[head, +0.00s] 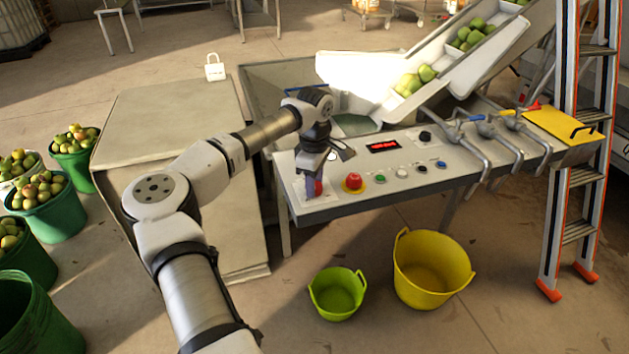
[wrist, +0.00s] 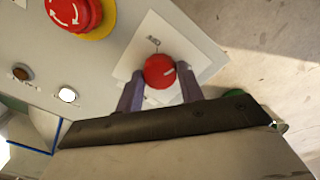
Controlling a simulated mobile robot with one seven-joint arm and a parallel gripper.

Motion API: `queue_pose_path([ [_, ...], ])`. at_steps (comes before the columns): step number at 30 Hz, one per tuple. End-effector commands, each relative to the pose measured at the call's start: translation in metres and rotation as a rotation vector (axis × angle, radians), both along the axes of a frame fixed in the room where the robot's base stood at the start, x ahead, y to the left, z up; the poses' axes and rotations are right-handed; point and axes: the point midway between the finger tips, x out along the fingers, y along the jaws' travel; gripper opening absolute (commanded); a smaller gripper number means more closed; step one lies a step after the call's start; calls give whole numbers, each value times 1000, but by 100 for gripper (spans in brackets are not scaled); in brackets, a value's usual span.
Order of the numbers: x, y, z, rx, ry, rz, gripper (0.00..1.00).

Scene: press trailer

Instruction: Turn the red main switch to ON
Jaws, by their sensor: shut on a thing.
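The red main switch (wrist: 160,71) is a round red knob with a white pointer mark, on a pale square plate (wrist: 194,37) in the wrist view. My gripper (wrist: 160,90) has one finger on each side of the knob and is shut on it. Small lettering on the plate is too blurred to read. In the head view my gripper (head: 313,185) is at the left end of the control panel (head: 340,206), and only a bit of the red knob (head: 318,187) shows beside the fingers.
A red emergency-stop button (head: 353,181) on a yellow ring sits just right of the switch. Further right are small buttons, a red display (head: 383,146), a black knob (head: 425,137) and several levers. Green (head: 337,293) and yellow tubs (head: 432,268) stand on the floor in front.

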Motion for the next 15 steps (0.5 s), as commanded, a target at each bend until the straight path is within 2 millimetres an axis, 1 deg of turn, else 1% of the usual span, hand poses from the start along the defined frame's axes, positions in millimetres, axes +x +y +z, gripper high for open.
queue_pose_path([
  [6, 0, 0, 1, 0, -1, -191, 15],
  [15, 0, 0, 1, 0, 0, -390, 15],
])
